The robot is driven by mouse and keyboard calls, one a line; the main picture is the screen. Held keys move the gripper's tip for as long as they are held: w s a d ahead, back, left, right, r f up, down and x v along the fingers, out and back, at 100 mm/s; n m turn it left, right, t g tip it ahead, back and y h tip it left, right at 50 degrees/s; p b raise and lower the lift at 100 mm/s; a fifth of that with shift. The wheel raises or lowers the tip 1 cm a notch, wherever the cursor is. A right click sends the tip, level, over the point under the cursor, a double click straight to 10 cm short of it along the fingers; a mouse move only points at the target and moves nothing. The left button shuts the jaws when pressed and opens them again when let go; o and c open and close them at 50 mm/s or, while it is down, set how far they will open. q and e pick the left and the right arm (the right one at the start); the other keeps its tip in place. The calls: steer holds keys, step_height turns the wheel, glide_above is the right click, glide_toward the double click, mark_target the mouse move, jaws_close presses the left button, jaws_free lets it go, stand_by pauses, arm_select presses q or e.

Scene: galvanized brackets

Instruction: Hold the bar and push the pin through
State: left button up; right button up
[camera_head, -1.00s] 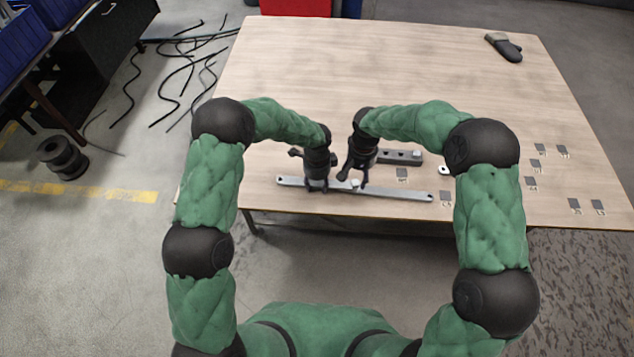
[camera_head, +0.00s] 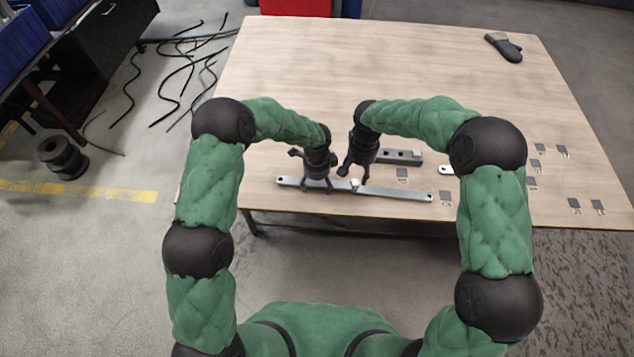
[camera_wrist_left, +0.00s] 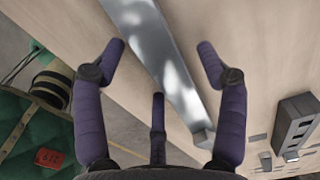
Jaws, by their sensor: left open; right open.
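A long flat grey metal bar (camera_head: 400,193) lies near the table's front edge, with a hole near its right end. My left gripper (camera_head: 318,187) is over the bar's left half, its fingers apart. In the left wrist view the bar (camera_wrist_left: 158,50) passes between the spread fingers of this gripper (camera_wrist_left: 160,58), which do not grip it. My right gripper (camera_head: 354,184) is open just to the right, low over the bar's middle. A small bright piece, perhaps the pin (camera_head: 355,182), shows between its fingertips; its contact with the fingers is unclear.
A dark block with holes (camera_head: 400,157) lies behind the bar, also in the left wrist view (camera_wrist_left: 296,122). A small light plate (camera_head: 446,170) and several grey labelled tags (camera_head: 532,182) lie to the right. The table's middle (camera_head: 380,70) is clear.

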mark_target(317, 184)
arm_select(q)
step_height(317, 184, up, 12)
stand_by(0.5)
